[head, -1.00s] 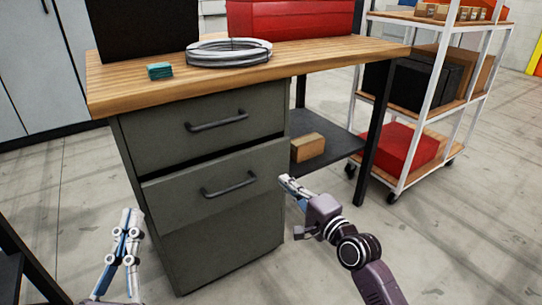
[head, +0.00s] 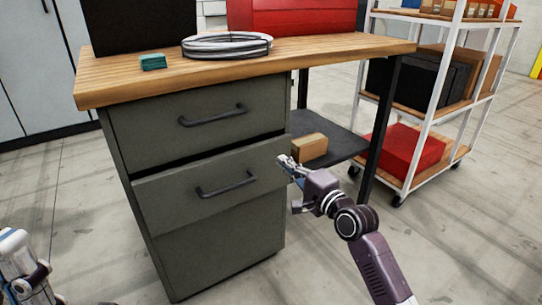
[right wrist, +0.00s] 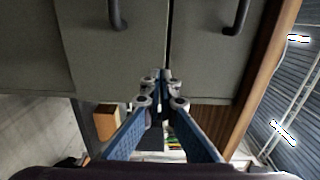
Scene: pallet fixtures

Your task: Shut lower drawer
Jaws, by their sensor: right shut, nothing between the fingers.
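The lower drawer (head: 212,186) of the grey cabinet stands partly pulled out, its front proud of the cabinet, with a dark gap above it. It has a dark bar handle (head: 226,185). My right gripper (head: 285,162) is shut and empty at the right edge of the lower drawer front; I cannot tell whether it touches. In the right wrist view the shut fingertips (right wrist: 161,76) point at the drawer fronts near the gap, with the lower drawer (right wrist: 110,60) on the left. My left gripper (head: 22,266) is partly cut off at the lower left, its jaws unclear.
The upper drawer (head: 205,122) looks closed. The wooden worktop (head: 110,85) holds a teal block (head: 153,62), a coil (head: 227,45) and a red box (head: 300,18). A dark shelf (head: 345,145) with a cardboard box (head: 308,150) lies behind my right gripper. A white trolley (head: 424,120) stands right.

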